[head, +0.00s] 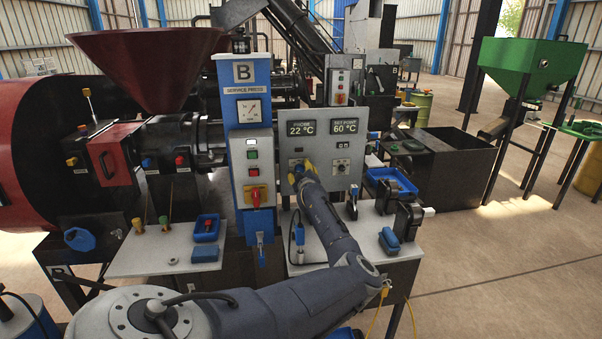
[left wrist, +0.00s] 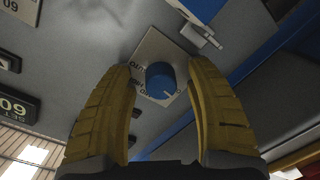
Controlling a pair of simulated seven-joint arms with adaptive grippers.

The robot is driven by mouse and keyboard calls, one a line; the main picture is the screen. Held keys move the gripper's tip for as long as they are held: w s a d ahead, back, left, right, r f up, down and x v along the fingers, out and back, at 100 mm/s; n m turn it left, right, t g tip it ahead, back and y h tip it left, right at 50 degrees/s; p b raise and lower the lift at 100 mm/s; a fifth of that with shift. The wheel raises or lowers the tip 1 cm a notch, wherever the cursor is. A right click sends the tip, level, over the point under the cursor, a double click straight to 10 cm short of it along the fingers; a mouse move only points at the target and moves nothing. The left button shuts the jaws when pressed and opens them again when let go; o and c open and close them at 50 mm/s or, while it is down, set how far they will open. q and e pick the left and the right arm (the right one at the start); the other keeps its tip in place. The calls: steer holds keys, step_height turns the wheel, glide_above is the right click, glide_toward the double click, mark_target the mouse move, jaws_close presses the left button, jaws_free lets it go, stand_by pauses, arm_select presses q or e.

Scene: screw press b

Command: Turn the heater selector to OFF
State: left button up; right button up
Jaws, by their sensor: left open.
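The heater selector looks to be the blue round knob (left wrist: 160,78) on a pale square label plate, seen in the left wrist view. A white pointer mark shows at its edge; the lettering around it is too small and tilted to read surely. My left gripper (left wrist: 158,72) is open, its two yellow fingers on either side of the knob. I cannot tell whether they touch it. In the head view my left gripper (head: 301,169) is at the grey control panel (head: 321,200), below the 22 °C display, and mostly hides the knob there. My right gripper is not in view.
A second knob (head: 342,166) sits to the right on the panel, below the 60 °C display (head: 344,127). Blue trays and black tools crowd the bench below.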

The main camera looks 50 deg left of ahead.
arm_select(q)
steer(key=shift+s+d, duration=0.1)
steer(key=v, duration=1.1)
steer(key=shift+s+d, duration=0.2)
steer(key=shift+d, duration=0.15)
steer(key=shift+r, duration=0.15)
